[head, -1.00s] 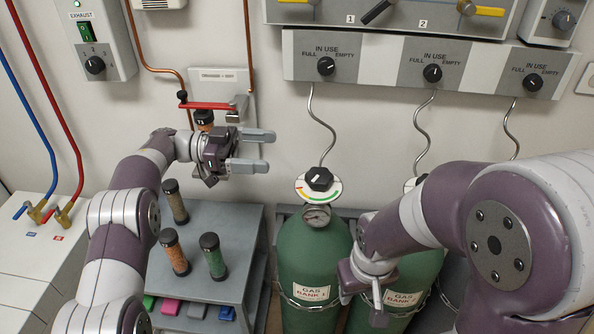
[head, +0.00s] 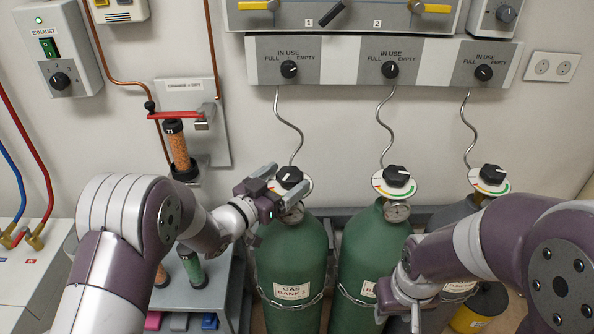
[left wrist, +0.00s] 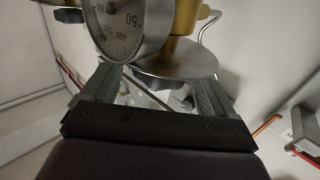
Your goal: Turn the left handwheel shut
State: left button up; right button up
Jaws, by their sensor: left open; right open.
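The left handwheel is a black knob (head: 289,177) over a white dial with a coloured arc, on top of the green cylinder (head: 291,262) labelled GAS BANK 1. My left gripper (head: 279,187) is open at the handwheel's left side, its fingers pointing toward it. I cannot tell whether they touch it. In the left wrist view the two fingers (left wrist: 155,90) are apart, with a round pressure gauge (left wrist: 128,25), brass valve parts and a grey disc (left wrist: 172,62) just beyond. My right gripper (head: 413,312) is low in front of the cylinders, its fingers mostly hidden.
Two more handwheels sit to the right, the middle one (head: 396,176) and the right one (head: 492,174). Thin coiled pipes rise to the IN USE panel (head: 380,62). An orange-filled tube (head: 179,149) hangs on the wall bracket at left. A grey cart (head: 200,297) stands below my left arm.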

aim_at(297, 173)
pick_arm(q)
jog(key=x, duration=0.4)
jog(key=c, duration=1)
jog(key=shift+o, duration=0.2)
jog(key=shift+m+g+h, duration=0.3)
jog(key=shift+h, duration=0.1)
jog(key=m+g+h, duration=0.2)
jog(key=g, duration=0.1)
jog(key=m+g+h+p, duration=0.1)
jog(key=m+g+h, duration=0.1)
jog(key=g, duration=0.1)
jog(key=shift+s+d+m+p, duration=0.15)
jog(key=shift+s+m+p, duration=0.05)
jog(key=shift+m+p, duration=0.1)
jog(key=m+g, duration=0.1)
jog(key=m+g+h, duration=0.1)
jog(key=g, duration=0.1)
jog(key=shift+s+f, duration=0.1)
jog(key=shift+s, duration=0.1)
jog(key=shift+s+m+g, duration=0.15)
jog(key=shift+m+g, duration=0.85)
jog(key=shift+g, duration=0.4)
jog(key=shift+d+g, duration=0.1)
jog(key=shift+g, duration=0.3)
